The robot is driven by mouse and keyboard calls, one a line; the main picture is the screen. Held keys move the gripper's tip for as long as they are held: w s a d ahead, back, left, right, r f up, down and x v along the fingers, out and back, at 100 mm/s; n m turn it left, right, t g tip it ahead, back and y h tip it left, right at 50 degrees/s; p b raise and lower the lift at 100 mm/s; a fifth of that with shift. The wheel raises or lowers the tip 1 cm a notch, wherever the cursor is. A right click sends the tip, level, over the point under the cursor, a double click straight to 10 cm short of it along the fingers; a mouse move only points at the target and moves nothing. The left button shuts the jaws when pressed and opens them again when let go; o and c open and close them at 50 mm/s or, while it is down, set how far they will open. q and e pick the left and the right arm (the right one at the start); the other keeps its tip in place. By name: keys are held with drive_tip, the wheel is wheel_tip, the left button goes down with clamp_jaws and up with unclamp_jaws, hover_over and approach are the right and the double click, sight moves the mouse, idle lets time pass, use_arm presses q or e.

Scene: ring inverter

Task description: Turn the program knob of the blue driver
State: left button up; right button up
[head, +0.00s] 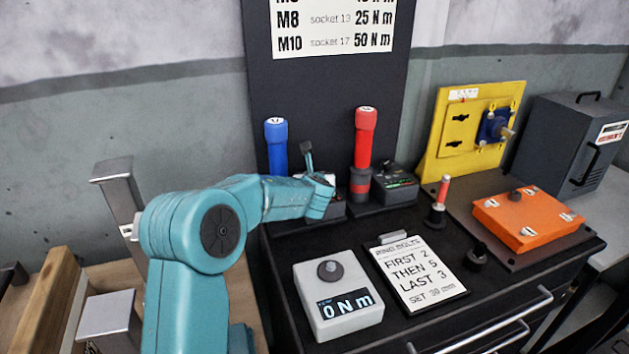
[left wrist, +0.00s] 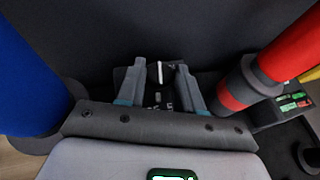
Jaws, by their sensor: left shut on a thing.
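The blue driver (head: 276,148) stands upright at the back of the black bench; it also shows at the left edge of the left wrist view (left wrist: 28,75). Its dark program box (head: 332,212) sits to its right, mostly hidden behind my left gripper (head: 322,184). In the left wrist view, my left gripper's fingers (left wrist: 157,92) stand on either side of a small dark knob (left wrist: 158,75) with a white pointer line and are shut on it. The pointer looks close to upright in that view. My right gripper is in neither view.
The red driver (head: 364,145) and its box (head: 396,185) stand just right of the knob. A torque tester (head: 338,310) reading 0 N m and a ring bolts card (head: 418,276) lie in front. An orange case (head: 528,217) and yellow fixture (head: 440,140) are farther right.

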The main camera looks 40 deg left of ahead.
use_arm(q)
drive_tip(key=o, duration=0.9)
drive_tip(key=shift+r, duration=0.1)
drive_tip(key=shift+o, duration=0.2)
drive_tip(key=shift+d, duration=0.1)
drive_tip(key=v, duration=1.6)
drive_tip(key=shift+s+b, duration=0.15)
drive_tip(key=shift+b, duration=0.2)
